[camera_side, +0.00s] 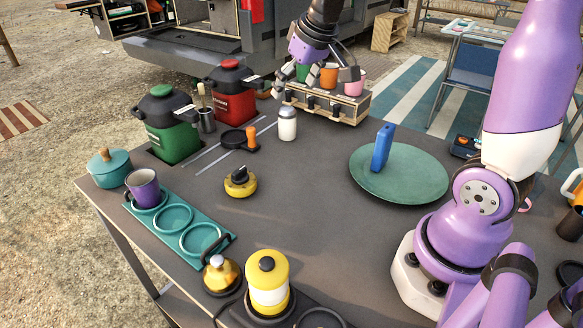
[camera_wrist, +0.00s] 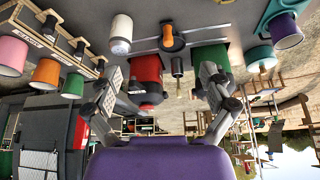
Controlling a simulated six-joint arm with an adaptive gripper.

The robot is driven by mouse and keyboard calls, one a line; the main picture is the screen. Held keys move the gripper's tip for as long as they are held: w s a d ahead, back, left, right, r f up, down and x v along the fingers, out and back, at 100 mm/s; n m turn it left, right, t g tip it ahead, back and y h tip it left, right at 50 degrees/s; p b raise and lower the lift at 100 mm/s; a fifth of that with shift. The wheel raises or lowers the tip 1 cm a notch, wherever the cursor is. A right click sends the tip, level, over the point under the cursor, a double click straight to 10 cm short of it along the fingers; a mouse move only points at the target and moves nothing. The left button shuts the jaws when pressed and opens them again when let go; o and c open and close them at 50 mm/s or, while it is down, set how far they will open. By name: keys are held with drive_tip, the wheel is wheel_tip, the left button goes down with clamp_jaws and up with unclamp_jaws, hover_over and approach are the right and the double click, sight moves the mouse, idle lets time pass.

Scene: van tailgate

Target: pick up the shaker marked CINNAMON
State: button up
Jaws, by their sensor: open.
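A white shaker with a grey metal lid (camera_side: 287,124) stands upright on the dark table, in front of the wooden crate's left end. It also shows at the upper left of the wrist view (camera_wrist: 119,38). I cannot read any marking on it, so I cannot tell whether it says CINNAMON. My gripper (camera_side: 315,82) is open and empty, above and behind the shaker, by the crate of cups. In the wrist view its fingers (camera_wrist: 161,75) are spread wide, with the shaker outside them to the upper left.
A green plate (camera_side: 399,184) bears a blue block (camera_side: 382,147). The table's middle is clear.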

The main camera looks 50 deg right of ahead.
drive_tip(key=m, duration=0.2)
hover_over(290, 109)
drive_tip(key=s+a, duration=0.1)
drive_tip(key=s, duration=0.2)
wheel_tip(290, 109, down, 6)
drive_tip(key=shift+g, duration=0.3)
drive_tip(key=x, duration=0.6)
drive_tip(key=shift+w+d+r, duration=0.1)
drive_tip(key=shift+w+d, duration=0.1)
drive_tip(key=shift+d, duration=0.05)
drive_tip(key=shift+x, duration=2.75)
drive_tip(key=c, duration=1.3)
